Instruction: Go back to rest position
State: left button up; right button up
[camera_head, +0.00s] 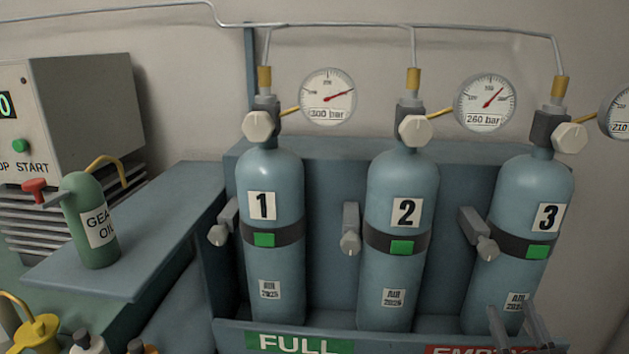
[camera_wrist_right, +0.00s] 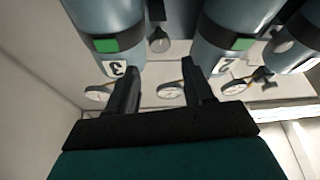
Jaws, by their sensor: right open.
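My right gripper (camera_head: 520,328) shows at the lower right of the head view, in front of the lower part of cylinder 3 (camera_head: 521,190). Its two fingers are apart with nothing between them. In the right wrist view the open fingers (camera_wrist_right: 160,88) point toward the cylinders, which appear upside down, with cylinder 3 (camera_wrist_right: 108,32) at the left and cylinder 2 (camera_wrist_right: 222,35) to the right. I cannot tell whether the fingers touch anything. My left gripper is in neither view.
Cylinder 1 (camera_head: 270,200) and cylinder 2 (camera_head: 400,195) stand upright in a blue rack (camera_head: 335,220), with valves and gauges above. A green gear oil container (camera_head: 90,220) stands on a blue shelf (camera_head: 160,235) at left, near a control box (camera_head: 85,110). A yellow oil can (camera_head: 38,332) is lower left.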

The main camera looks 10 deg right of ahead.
jog(key=s+a+f+g+y, duration=0.2)
jog(key=a+f+g, duration=0.1)
jog(key=a+f, duration=0.4)
jog(key=s+a+f+n+g+y, duration=0.1)
jog(key=s+a+f+g+y, duration=0.1)
jog(key=a+f, duration=0.5)
jog(key=s+a+f+n+g+y, duration=0.1)
jog(key=s+a+f+g+y, duration=0.2)
jog(key=a+f+g, duration=0.3)
jog(key=s+a, duration=0.1)
jog(key=a, duration=0.2)
jog(key=shift+s+f, duration=0.15)
jog(key=shift+f, duration=0.25)
